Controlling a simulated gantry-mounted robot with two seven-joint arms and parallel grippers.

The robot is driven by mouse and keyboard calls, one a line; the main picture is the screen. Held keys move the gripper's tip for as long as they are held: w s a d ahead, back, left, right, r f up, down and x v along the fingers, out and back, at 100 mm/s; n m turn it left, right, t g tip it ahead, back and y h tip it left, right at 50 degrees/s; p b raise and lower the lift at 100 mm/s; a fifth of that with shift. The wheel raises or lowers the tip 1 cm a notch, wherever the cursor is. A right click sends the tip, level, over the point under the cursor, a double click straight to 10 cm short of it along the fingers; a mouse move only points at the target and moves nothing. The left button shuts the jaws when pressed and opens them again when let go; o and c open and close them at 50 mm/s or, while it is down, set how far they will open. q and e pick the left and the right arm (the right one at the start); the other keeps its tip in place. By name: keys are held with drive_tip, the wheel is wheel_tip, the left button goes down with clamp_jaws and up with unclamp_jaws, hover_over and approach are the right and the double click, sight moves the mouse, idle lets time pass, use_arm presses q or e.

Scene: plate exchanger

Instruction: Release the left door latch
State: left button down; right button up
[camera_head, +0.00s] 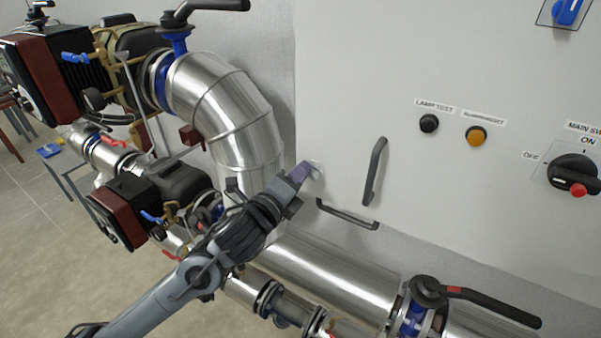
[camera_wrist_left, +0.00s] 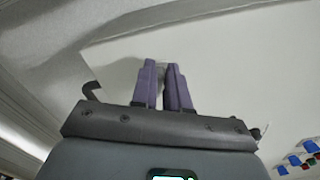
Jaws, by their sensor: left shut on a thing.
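The left door latch (camera_head: 317,164) is a small pale piece near the left edge of the white cabinet front (camera_head: 350,80). It is mostly hidden by my fingers. My left gripper (camera_head: 303,172) reaches up from the lower left, its purple fingers against the cabinet front at the latch. In the left wrist view the two purple fingers (camera_wrist_left: 164,82) stand close together with a narrow gap. A bit of the light grey latch (camera_wrist_left: 161,70) shows between their tips. The latch's exact position cannot be told. My right gripper is not in view.
A black upright handle (camera_head: 375,171) and a black lower handle (camera_head: 346,215) sit right of my gripper. Large silver pipes (camera_head: 238,112) run left and below. A black-handled valve (camera_head: 430,290) stands lower right. The main switch (camera_head: 573,172) is far right.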

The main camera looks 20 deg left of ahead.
use_arm(q)
drive_tip(key=n, duration=0.2)
drive_tip(key=n+p, duration=0.1)
drive_tip(key=n, duration=0.1)
drive_tip(key=shift+a+f+n, duration=0.1)
drive_tip(key=shift+f+n, duration=0.2)
drive_tip(key=shift+f, duration=0.05)
idle(0.4)
drive_tip(key=c, duration=1.1)
unclamp_jaws()
drive_tip(key=shift+s+a+b, duration=0.25)
drive_tip(key=shift+s+b, duration=0.1)
drive_tip(key=shift+s, duration=1.45)
drive_tip(key=shift+s+a+b, duration=0.25)
drive_tip(key=shift+s+b, duration=0.15)
drive_tip(key=shift+s, duration=1.35)
drive_tip(key=shift+s+a+b, duration=0.25)
drive_tip(key=shift+s+b, duration=0.1)
drive_tip(key=shift+s, duration=1.45)
drive_tip(key=shift+f, duration=0.1)
